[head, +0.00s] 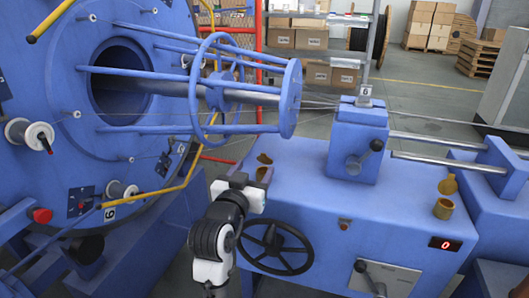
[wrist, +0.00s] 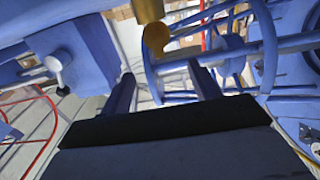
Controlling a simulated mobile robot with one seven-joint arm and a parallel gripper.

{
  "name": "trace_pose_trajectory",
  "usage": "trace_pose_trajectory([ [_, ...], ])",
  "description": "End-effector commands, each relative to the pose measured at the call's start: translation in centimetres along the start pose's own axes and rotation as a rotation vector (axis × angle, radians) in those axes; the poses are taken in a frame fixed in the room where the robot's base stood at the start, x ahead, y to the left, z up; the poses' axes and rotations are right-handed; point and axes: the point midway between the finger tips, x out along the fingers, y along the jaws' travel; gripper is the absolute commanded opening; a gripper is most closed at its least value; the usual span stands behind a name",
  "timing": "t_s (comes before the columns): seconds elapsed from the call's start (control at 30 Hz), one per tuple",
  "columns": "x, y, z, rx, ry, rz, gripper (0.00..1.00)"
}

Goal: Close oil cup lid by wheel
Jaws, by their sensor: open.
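The brass oil cup (head: 262,174) by the black handwheel (head: 274,247) stands on the blue machine bed, partly hidden behind my gripper. Its lid (head: 264,159) is raised, so the cup is open. My gripper (head: 248,184) is just in front of the cup, to the upper left of the wheel. In the wrist view, which looks upside down, the cup (wrist: 149,9) is at the top edge and its round lid (wrist: 156,40) hangs below it. My gripper's two fingers (wrist: 161,76) are apart and empty, with the lid beyond their tips. I see no contact.
A second brass oil cup (head: 443,208) with a raised lid is at the right of the bed. A blue post with a lever (head: 358,140) stands between the cups. The blue cage of rods and rings (head: 215,90) overhangs the back left. A yellow rail (head: 160,190) runs left of my arm.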

Motion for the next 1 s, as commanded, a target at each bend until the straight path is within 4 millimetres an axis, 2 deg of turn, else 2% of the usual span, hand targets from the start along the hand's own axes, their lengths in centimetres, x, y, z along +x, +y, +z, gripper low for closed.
trace_pose_trajectory([
  [0.03, 1.2, 0.1, -0.2, 0.001, -0.002, 0.003, 0.62],
  [0.2, 4.7, 0.1, -0.2, -0.001, -0.001, 0.003, 0.62],
  [0.4, 7.4, 0.1, -0.1, 0.0, 0.0, 0.002, 0.62],
  [0.57, 8.2, 0.0, -0.1, 0.0, 0.0, 0.001, 0.62],
  [0.83, 8.3, 0.0, 0.0, 0.0, 0.0, 0.0, 0.62],
  [1.0, 8.3, 0.0, 0.0, 0.0, 0.0, 0.0, 0.4],
])
